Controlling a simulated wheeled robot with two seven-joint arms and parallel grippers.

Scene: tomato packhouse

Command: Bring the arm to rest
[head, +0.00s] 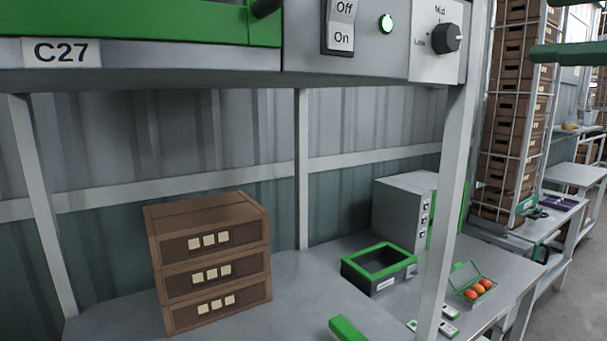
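Neither of my grippers can be made out in the head view. No arm of mine shows clearly either, so what the grippers hold, if anything, is hidden.
Close above is a grey-green machine (140,58) labelled C27, with an Off/On switch (341,24), a lit green button (386,23) and a knob (446,38). Below, stacked brown crates (212,250), a green-rimmed box (357,281) and a carton of tomatoes (464,270) occupy the tables.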

